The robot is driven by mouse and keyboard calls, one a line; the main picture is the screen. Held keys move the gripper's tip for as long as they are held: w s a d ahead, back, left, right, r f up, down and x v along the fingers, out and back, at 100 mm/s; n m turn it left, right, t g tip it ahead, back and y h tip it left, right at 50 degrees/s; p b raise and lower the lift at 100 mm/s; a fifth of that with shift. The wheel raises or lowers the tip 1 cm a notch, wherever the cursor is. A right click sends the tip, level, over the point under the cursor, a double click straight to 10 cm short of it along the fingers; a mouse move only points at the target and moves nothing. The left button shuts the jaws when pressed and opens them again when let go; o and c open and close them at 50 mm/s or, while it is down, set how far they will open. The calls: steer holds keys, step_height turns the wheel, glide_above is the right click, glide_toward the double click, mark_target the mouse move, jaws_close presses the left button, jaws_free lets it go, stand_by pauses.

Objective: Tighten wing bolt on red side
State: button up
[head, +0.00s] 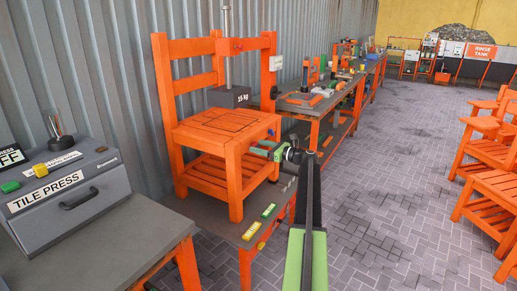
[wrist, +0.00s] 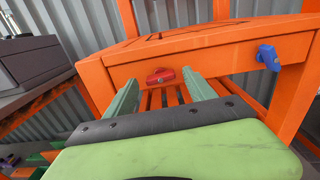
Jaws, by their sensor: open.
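The red wing bolt (wrist: 160,76) sits on the front edge of the orange chair's seat. In the wrist view it shows between my gripper's two green fingertips, slightly beyond them; I cannot tell any contact. My gripper (wrist: 164,84) is open and empty. In the head view my gripper (head: 259,150) is at the seat's right side, and the red bolt cannot be made out there. A blue wing bolt (wrist: 268,57) sits farther right on the same edge; it also shows in the head view (head: 271,133). The orange chair (head: 212,124) stands upright on a bench.
A dark weight block (head: 230,97) hangs or rests above the seat's back. The grey tile press (head: 65,190) stands on a bench at left. Yellow and green plates lie on the chair's bench (head: 222,228). Orange chairs (head: 488,190) stand at right; the paved floor between is clear.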

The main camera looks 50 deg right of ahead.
steer(key=v, duration=1.7)
steer(key=shift+f, duration=0.1)
